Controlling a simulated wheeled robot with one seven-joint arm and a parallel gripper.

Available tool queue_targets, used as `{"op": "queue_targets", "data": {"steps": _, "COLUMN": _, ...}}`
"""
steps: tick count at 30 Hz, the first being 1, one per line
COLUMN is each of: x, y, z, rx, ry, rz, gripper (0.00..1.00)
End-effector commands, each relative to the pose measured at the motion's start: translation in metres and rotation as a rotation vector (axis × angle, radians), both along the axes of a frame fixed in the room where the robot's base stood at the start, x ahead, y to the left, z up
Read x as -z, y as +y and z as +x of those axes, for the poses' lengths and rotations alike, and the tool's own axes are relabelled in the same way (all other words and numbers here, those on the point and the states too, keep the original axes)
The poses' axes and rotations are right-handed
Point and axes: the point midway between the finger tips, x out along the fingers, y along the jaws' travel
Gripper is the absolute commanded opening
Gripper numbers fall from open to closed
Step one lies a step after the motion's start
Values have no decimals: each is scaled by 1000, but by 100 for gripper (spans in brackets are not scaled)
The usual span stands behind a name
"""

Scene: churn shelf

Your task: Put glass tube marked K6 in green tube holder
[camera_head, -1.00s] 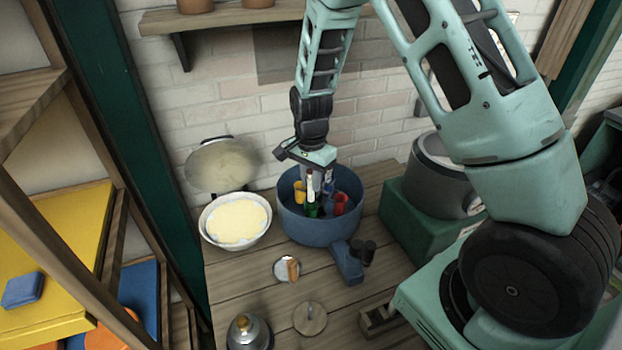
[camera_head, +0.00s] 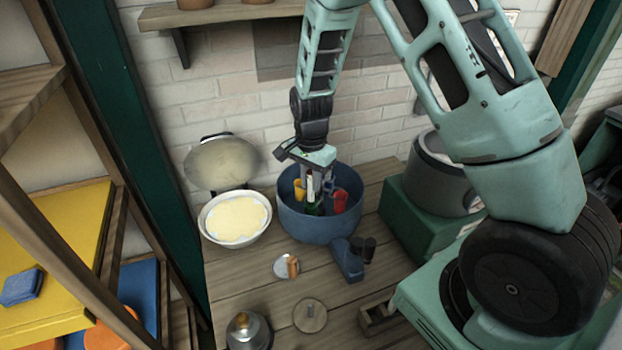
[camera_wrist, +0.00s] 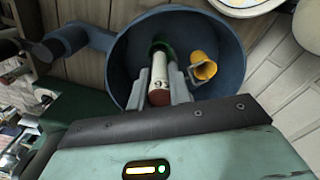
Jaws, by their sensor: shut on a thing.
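A pale glass tube (camera_wrist: 158,70) with a reddish-brown near end is between the fingers of my gripper (camera_wrist: 161,94), which is shut on it. The tube also shows upright in the head view (camera_head: 310,187), inside the blue round tub. The green tube holder (camera_wrist: 161,46) is at the tube's far end, partly hidden by it; in the head view it shows as a dark green patch (camera_head: 312,209). The tube's far end overlaps the holder, but I cannot tell how deep it sits.
The blue tub's wall (camera_head: 318,230) surrounds my fingers. A yellow holder (camera_wrist: 204,67) stands close beside one finger, and a red one (camera_head: 340,201) is to the right. A white bowl (camera_head: 236,222) is left of the tub; a grey pot (camera_head: 440,178) is right.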

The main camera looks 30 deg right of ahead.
Motion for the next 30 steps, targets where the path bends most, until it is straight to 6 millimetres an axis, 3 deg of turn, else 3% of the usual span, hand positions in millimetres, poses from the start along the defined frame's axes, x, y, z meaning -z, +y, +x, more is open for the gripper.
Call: {"op": "queue_targets", "data": {"steps": 30, "x": 15, "y": 0, "z": 0, "rx": 0, "ry": 0, "rz": 0, "gripper": 0}}
